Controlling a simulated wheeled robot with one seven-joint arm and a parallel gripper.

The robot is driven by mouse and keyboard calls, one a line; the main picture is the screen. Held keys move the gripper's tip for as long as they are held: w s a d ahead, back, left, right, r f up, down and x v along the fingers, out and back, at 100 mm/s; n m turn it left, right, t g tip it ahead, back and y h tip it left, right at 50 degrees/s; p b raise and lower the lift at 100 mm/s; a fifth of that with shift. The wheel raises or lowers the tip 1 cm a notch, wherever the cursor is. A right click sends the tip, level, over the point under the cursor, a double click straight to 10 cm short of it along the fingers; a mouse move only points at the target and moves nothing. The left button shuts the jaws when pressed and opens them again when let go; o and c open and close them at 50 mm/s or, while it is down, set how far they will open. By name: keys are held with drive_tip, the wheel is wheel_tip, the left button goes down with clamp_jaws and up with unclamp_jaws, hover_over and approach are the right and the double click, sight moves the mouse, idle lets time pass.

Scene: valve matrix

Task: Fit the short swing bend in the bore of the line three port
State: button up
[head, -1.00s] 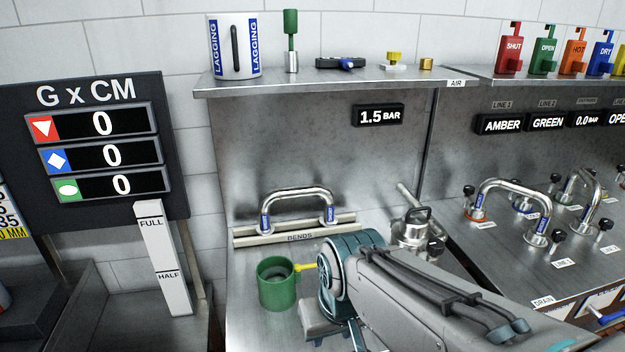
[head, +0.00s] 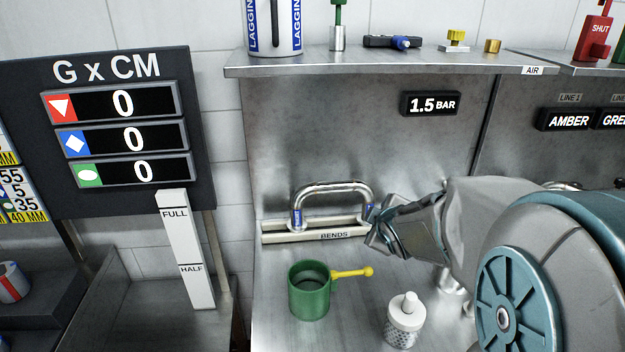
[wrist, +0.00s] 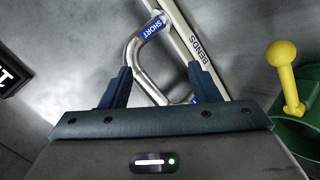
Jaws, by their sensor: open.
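The short swing bend (head: 333,187) is a shiny U-shaped pipe with blue end labels, standing in the rack marked BENDS (head: 283,238). In the wrist view the bend (wrist: 141,73) has a blue SHORT label, and its tube runs between my finger directions. My gripper (head: 377,232) is beside the right end of the bend in the head view, partly overlapping it. In the wrist view my gripper (wrist: 161,82) has its two dark fingers apart; I cannot tell whether they touch the bend. The line three port is not in view now.
A green mug (head: 309,292) with a yellow handle stands in front of the rack. A white capped bottle (head: 404,322) stands to its right. A shelf (head: 370,64) runs above. The bench between rack and mug is clear.

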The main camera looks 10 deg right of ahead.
sight(333, 184)
drive_tip(key=w+a+f+n+t+y, duration=0.1)
drive_tip(key=w+a+n+y, duration=0.1)
drive_tip(key=w, duration=0.4)
drive_tip(key=w+a+n+t+y, duration=0.1)
drive_tip(key=w+a+n+y, duration=0.1)
drive_tip(key=w+n, duration=0.2)
drive_tip(key=w+a+f+n+t+y+p, duration=0.1)
drive_tip(key=w+a+n+t+y, duration=0.1)
drive_tip(key=w, duration=0.7)
drive_tip(key=shift+w+a+f+n+y, duration=0.3)
drive_tip(key=shift+a+n+y, duration=0.15)
drive_tip(key=shift+n, duration=0.55)
clamp_jaws()
